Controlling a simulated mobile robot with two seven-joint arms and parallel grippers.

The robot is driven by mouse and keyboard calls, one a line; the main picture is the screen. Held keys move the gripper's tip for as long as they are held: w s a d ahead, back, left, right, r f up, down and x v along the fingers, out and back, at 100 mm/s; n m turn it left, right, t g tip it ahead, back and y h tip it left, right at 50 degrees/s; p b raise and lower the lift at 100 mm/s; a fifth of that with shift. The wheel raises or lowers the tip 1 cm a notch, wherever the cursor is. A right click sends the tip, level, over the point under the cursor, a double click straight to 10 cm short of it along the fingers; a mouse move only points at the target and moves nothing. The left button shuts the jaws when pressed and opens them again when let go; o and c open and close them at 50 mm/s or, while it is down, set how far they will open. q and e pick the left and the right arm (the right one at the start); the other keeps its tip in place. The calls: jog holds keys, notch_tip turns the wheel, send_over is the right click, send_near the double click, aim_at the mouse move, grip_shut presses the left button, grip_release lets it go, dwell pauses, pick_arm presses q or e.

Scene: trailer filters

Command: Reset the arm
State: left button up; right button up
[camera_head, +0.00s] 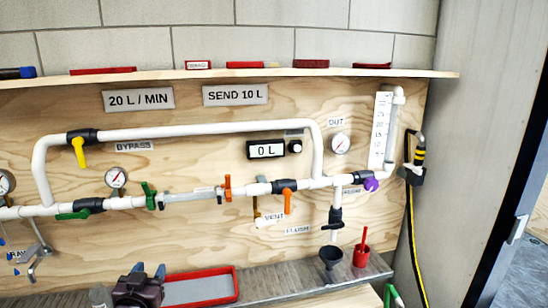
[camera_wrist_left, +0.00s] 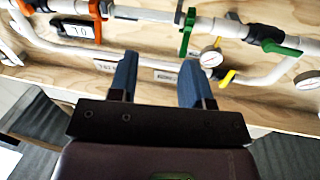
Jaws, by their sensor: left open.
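My left gripper (camera_head: 148,268) is low in the head view, left of centre, in front of the pipe board. Its two blue-grey fingers stand apart with nothing between them. In the left wrist view the open gripper (camera_wrist_left: 157,68) points at the board, which appears upside down, with a clear gap between the fingers. The fingertips overlap the board in the picture; I cannot tell their exact distance from it. My right gripper does not show.
White piping (camera_head: 200,130) with coloured valve handles, gauges and a flow display (camera_head: 266,150) covers the plywood board. A red-rimmed tray (camera_head: 236,284), a dark funnel (camera_head: 331,257) and a red cup (camera_head: 361,256) are on the grey ledge below. A yellow-black hose (camera_head: 412,230) hangs at right.

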pick_arm(q)
jog(key=s+d+f+g, duration=0.1)
jog(key=s+f+g, duration=0.2)
jog(key=s+f, duration=0.7)
jog(key=s+f+g, duration=0.3)
jog(key=s+f, duration=0.7)
jog(key=s, duration=0.8)
jog(key=shift+d+f+h, duration=0.15)
jog(key=shift+d+h, duration=0.25)
dwell(0.6)
dwell(0.4)
dwell(0.5)
